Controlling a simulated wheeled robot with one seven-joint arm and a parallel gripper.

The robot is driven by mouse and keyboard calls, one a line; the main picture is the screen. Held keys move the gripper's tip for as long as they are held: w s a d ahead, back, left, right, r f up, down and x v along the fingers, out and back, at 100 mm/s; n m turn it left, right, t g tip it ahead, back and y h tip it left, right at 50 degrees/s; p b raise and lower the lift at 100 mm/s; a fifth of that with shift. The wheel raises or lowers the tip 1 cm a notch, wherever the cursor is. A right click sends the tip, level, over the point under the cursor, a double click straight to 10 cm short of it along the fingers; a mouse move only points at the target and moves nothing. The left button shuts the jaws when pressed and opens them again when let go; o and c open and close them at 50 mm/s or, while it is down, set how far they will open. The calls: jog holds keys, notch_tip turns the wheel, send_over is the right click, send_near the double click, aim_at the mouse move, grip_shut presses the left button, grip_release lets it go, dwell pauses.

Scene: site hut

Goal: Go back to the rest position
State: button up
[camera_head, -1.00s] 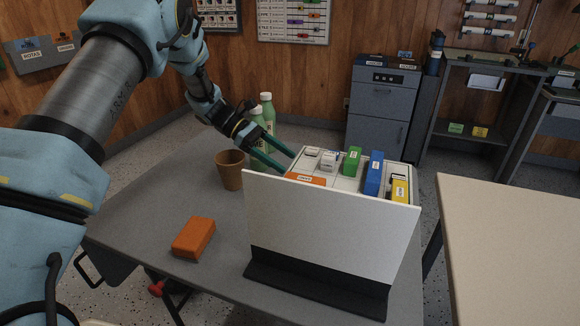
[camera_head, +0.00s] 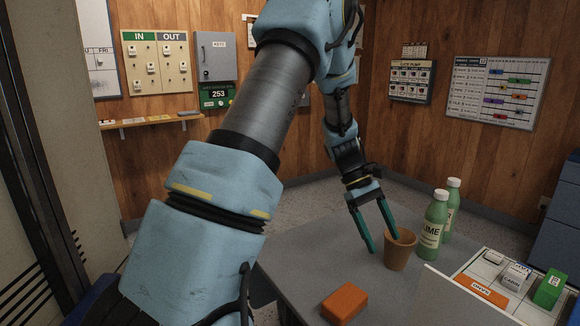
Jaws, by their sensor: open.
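My gripper (camera_head: 382,241) hangs above the grey table, its two green fingers pointing down and spread apart. Nothing is between them. The fingers are just left of a brown cup (camera_head: 401,254), and the right finger overlaps the cup's rim in the picture; I cannot tell if it touches. My arm reaches up and across the middle of the head view, hiding part of the wall behind it.
An orange block (camera_head: 344,302) lies on the grey table (camera_head: 305,262). Two green bottles (camera_head: 433,225) stand right of the cup. A tray (camera_head: 489,285) with labelled blocks, including a green one (camera_head: 550,288), sits at the right behind a white panel (camera_head: 452,304).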

jog(key=s+a+r+m+t+y, duration=0.1)
jog(key=s+a+r+m+t, duration=0.1)
jog(key=a, duration=0.7)
jog(key=s+a+r+m+t+y+p, duration=0.1)
jog(key=s+a+r+m+t+y, duration=0.1)
jog(key=a, duration=0.7)
jog(key=s+a+r+m+t+y+p, duration=0.1)
jog(key=s+a+r+m+t, duration=0.1)
jog(key=a, duration=0.8)
jog(key=shift+r+t, duration=0.25)
jog(key=shift+t, duration=0.45)
jog(key=shift+a, duration=0.1)
